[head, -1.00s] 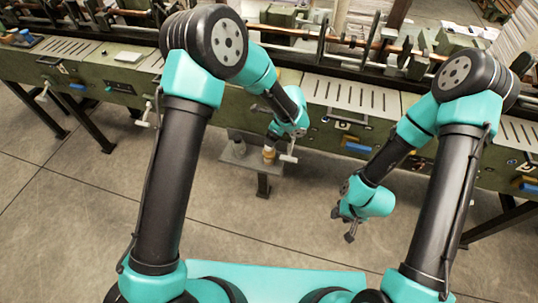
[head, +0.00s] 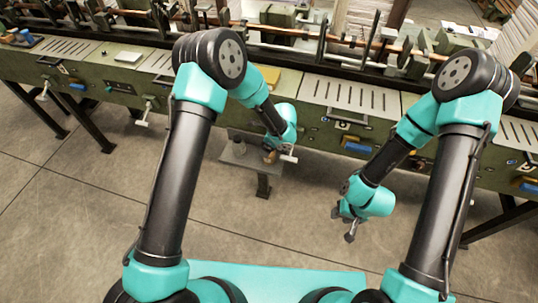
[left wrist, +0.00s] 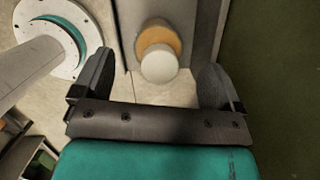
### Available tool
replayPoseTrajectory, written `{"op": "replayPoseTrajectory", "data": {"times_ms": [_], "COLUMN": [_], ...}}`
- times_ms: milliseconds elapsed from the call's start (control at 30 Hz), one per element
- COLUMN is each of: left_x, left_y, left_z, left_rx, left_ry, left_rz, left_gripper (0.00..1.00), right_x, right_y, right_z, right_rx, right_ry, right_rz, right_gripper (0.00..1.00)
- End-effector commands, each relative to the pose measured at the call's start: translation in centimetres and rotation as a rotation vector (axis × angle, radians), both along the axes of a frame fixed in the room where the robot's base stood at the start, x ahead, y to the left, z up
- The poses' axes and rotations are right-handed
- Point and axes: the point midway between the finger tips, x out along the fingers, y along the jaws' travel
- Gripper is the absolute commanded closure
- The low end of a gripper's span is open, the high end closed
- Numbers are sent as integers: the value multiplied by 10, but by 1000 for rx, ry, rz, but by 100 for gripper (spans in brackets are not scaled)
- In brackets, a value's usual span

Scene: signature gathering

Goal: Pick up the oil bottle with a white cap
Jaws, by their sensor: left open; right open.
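The oil bottle has an amber body and a round white cap (left wrist: 158,64), seen from above in the left wrist view. In the head view the bottle (head: 268,156) stands on a small grey stand, partly hidden by my left gripper (head: 281,153). In the left wrist view my left gripper (left wrist: 157,72) is open, with one finger on each side of the cap and visible gaps to both. I cannot tell how far above the bottle the fingers are. My right gripper (head: 344,224) hangs open and empty above the floor, to the right.
The small stand (head: 235,158) also bears a dark grey container (head: 238,145) left of the bottle. A long green machine bench (head: 318,128) runs close behind the stand. The floor (head: 90,180) in front is clear. A white round base (left wrist: 84,38) shows in the left wrist view.

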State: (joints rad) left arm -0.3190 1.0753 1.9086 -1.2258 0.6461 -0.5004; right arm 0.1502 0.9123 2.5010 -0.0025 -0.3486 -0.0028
Motion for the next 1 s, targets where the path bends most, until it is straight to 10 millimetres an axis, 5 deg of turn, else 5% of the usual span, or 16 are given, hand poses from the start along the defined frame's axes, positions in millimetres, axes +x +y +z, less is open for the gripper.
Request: {"op": "replayPoseTrajectory", "data": {"times_ms": [300,800,1000], "left_x": [3,4,4], "left_y": [10,10,10], "left_z": [-39,-40,-40], "left_rx": [-1,-1,-1], "left_ry": [1,0,0], "left_rz": [1,1,1], "left_gripper": [9,9,26], "right_x": [0,0,0], "right_y": [0,0,0], "right_z": [0,0,0], "right_rx": [0,0,0], "right_ry": [0,0,0], "right_rz": [0,0,0], "right_gripper": [57,57,57]}}
